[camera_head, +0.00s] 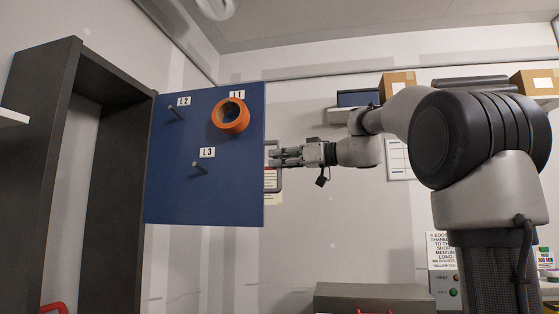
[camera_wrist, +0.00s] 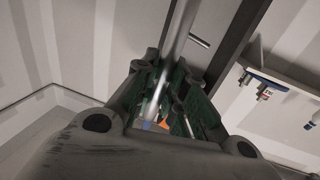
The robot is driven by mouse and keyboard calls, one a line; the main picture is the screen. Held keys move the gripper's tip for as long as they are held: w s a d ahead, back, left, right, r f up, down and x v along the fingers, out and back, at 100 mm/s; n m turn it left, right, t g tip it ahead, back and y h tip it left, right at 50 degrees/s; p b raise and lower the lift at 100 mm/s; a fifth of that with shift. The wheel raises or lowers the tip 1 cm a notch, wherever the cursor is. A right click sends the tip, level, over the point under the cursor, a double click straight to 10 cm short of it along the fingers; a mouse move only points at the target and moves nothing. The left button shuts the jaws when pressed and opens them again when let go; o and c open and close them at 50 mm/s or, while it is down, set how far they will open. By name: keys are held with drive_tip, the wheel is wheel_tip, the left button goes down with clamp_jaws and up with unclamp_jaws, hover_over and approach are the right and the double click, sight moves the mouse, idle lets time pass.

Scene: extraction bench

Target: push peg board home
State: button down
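The peg board (camera_head: 225,190) is a blue upright panel in the head view, with pegs labelled L1, L2 and L3. An orange ring (camera_head: 231,116) hangs on the L1 peg; the L2 peg (camera_head: 176,113) and L3 peg (camera_head: 200,168) are bare. My gripper (camera_head: 274,157) is level with the middle of the board, at its right edge. In the wrist view a pale metal bar (camera_wrist: 180,30) runs down between the green-padded fingers (camera_wrist: 170,95). I cannot tell whether they grip it. Small blue and orange patches show between the fingers.
A tall dark frame (camera_head: 60,120) stands open at the left of the board. A grey box (camera_head: 375,296) is below my arm. Cardboard boxes (camera_head: 397,83) sit on a wall shelf at the back right. The wall below the board is clear.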

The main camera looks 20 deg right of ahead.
sight(187, 163)
drive_tip(key=s+a+x, duration=0.1)
drive_tip(key=x, duration=0.8)
drive_tip(key=s+a+x, duration=0.1)
drive_tip(key=x, duration=0.9)
drive_tip(key=s+a+x, duration=0.1)
drive_tip(key=s+x, duration=0.1)
drive_tip(key=x, duration=0.7)
drive_tip(key=shift+w+a, duration=0.15)
drive_tip(key=shift+a, duration=0.45)
drive_tip(key=shift+w+a+r, duration=0.1)
drive_tip(key=shift+w+a, duration=0.1)
drive_tip(key=shift+a, duration=0.25)
drive_tip(key=c, duration=1.5)
unclamp_jaws()
drive_tip(key=shift+w+a, duration=0.1)
drive_tip(key=shift+a, duration=0.1)
drive_tip(key=shift+o, duration=0.2)
drive_tip(key=shift+d, duration=0.1)
drive_tip(key=shift+s+d, duration=0.2)
drive_tip(key=shift+d, duration=0.1)
drive_tip(key=v, duration=1.1)
drive_tip(key=shift+s, duration=0.15)
